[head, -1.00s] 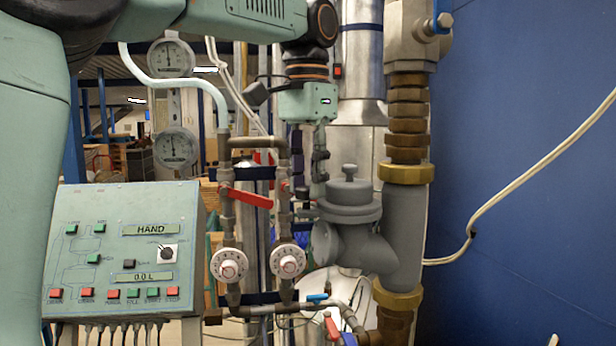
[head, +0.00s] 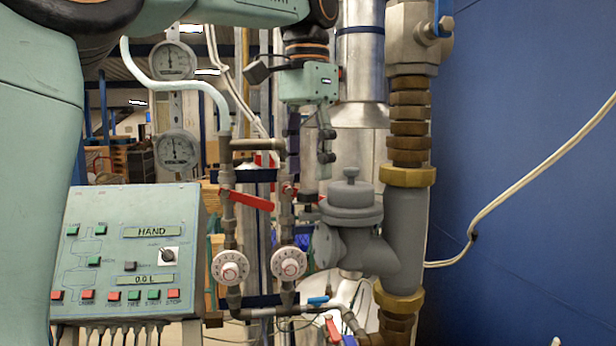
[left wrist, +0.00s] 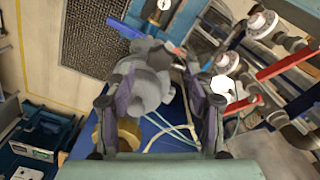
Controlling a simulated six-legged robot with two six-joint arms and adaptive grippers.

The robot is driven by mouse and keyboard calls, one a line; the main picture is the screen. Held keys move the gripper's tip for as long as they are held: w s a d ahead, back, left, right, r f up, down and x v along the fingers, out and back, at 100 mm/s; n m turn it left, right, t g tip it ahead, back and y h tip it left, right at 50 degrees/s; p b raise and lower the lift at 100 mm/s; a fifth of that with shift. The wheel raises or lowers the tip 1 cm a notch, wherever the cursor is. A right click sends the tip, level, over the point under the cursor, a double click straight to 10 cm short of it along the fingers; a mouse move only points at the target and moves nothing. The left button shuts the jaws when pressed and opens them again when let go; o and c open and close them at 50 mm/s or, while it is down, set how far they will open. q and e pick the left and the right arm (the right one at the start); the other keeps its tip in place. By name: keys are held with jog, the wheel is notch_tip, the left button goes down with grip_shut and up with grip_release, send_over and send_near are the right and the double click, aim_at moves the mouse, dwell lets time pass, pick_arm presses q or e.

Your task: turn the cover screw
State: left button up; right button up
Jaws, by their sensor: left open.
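The grey meter body (head: 378,249) with its round cover (head: 350,203) is joined to a vertical pipe right of centre in the head view. The cover screw (head: 351,173) is a small grey knob on top of the cover. My left gripper (head: 312,170) points down just left of the knob, open and apparently empty. In the left wrist view, the open fingers (left wrist: 160,105) are on either side of the grey meter (left wrist: 142,82) in the picture. The knob is hard to pick out there. My right gripper is not in view.
Two pipes with white dials (head: 289,264) and red levers (head: 250,200) stand close left of the meter. A control box (head: 128,250) is at the lower left. Brass fittings (head: 408,120) rise above the meter. A blue wall (head: 530,130) fills the right side.

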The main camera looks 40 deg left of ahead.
aim_at(308, 190)
pick_arm(q)
jog(key=shift+r, duration=2.15)
jog(key=shift+s, duration=0.1)
